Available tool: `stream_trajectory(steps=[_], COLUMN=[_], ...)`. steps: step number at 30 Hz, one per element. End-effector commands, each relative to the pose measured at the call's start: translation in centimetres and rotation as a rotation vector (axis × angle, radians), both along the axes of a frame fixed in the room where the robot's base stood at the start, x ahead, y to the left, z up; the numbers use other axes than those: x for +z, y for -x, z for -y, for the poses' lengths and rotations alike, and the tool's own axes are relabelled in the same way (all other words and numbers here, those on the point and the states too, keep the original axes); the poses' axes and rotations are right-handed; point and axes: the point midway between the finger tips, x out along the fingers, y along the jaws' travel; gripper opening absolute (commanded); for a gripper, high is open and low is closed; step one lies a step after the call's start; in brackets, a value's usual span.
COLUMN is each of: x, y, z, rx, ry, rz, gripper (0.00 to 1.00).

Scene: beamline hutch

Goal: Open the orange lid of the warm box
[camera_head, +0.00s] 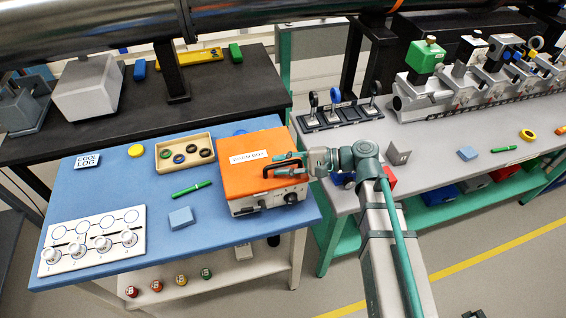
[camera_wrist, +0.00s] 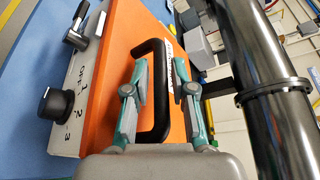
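The warm box (camera_head: 270,203) is a white box with dials on its front, standing at the right end of the blue table. Its orange lid (camera_head: 247,178) is down and carries a white label. A black U-shaped handle (camera_wrist: 158,110) is on the lid. My gripper (camera_head: 281,164) reaches in from the right at the lid's right edge. In the wrist view my gripper (camera_wrist: 160,68) is open, with one teal-grey finger on each side of the handle's bar. Gaps show between the fingers and the bar. The orange lid (camera_wrist: 112,70) fills the middle there.
A tan tray (camera_head: 160,168) of rings, a green pen (camera_head: 192,189) and a blue block (camera_head: 181,218) lie left of the box. A white numbered board (camera_head: 95,235) is farther left.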

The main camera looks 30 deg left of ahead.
Motion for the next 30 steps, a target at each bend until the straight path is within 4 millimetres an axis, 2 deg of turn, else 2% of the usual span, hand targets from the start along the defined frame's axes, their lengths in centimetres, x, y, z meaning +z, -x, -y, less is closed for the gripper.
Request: stream_trajectory(steps=[3, 8, 22, 30], x=[0.0, 0.0, 0.2, 2.1], y=[0.0, 0.0, -0.1, -0.5], z=[0.0, 0.0, 0.0, -0.6], rx=[0.000, 0.000, 0.000, 0.001], ry=[0.000, 0.000, 0.000, -0.002], rz=[0.000, 0.000, 0.001, 0.001], gripper=[0.25, 0.00, 0.00, 0.00])
